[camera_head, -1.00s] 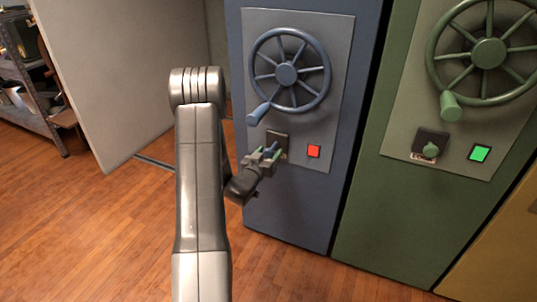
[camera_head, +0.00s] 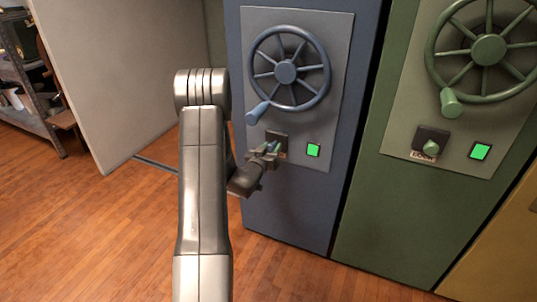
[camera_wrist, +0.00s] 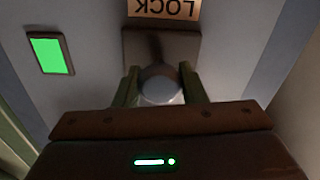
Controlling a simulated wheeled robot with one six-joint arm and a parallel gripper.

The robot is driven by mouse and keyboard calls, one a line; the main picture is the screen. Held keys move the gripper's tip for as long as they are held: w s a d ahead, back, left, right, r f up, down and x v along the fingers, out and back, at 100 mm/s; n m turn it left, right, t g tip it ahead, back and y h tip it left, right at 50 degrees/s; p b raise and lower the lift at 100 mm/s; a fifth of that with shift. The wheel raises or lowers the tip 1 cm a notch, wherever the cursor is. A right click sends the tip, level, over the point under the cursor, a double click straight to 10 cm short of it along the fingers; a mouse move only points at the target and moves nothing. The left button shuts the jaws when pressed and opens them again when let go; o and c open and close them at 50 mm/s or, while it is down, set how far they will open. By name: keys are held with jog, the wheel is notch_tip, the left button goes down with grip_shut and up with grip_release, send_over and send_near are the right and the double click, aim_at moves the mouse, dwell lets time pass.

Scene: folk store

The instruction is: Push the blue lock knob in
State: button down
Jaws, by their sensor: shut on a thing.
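The blue lock knob (camera_head: 271,147) is on a dark square plate (camera_head: 277,138) on the blue cabinet's grey panel, below the blue handwheel (camera_head: 286,73). My gripper (camera_head: 266,154) is at the knob, with its fingers on both sides of it. In the wrist view the rounded knob (camera_wrist: 161,84) sits between the two green fingertips of my gripper (camera_wrist: 160,88), which are shut on it. The plate (camera_wrist: 161,47) is close behind, under an upside-down "LOCK" label (camera_wrist: 163,9). The indicator light (camera_head: 313,150) beside the knob is green; it also shows in the wrist view (camera_wrist: 49,56).
A green cabinet (camera_head: 373,220) with its own wheel (camera_head: 488,49), green knob (camera_head: 431,148) and green light (camera_head: 480,151) stands to the right. A yellow cabinet (camera_head: 500,262) is at the lower right. A pale panel (camera_head: 105,75) stands at left.

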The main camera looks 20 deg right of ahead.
jog(key=c, duration=1.3)
grip_release()
jog(key=shift+w+d+r, duration=0.1)
jog(key=shift+r, duration=0.05)
jog(key=o, duration=0.4)
jog(key=shift+d, duration=0.1)
jog(key=p+v, duration=0.1)
jog(key=v, duration=1.3)
jog(key=shift+d, duration=0.1)
jog(key=b+x, duration=0.1)
jog(key=x, duration=1.2)
jog(key=shift+w+d, duration=0.25)
jog(key=shift+p+v, duration=0.45)
jog(key=shift+v, duration=0.35)
jog(key=shift+s+a, duration=0.2)
jog(key=shift+a, duration=0.15)
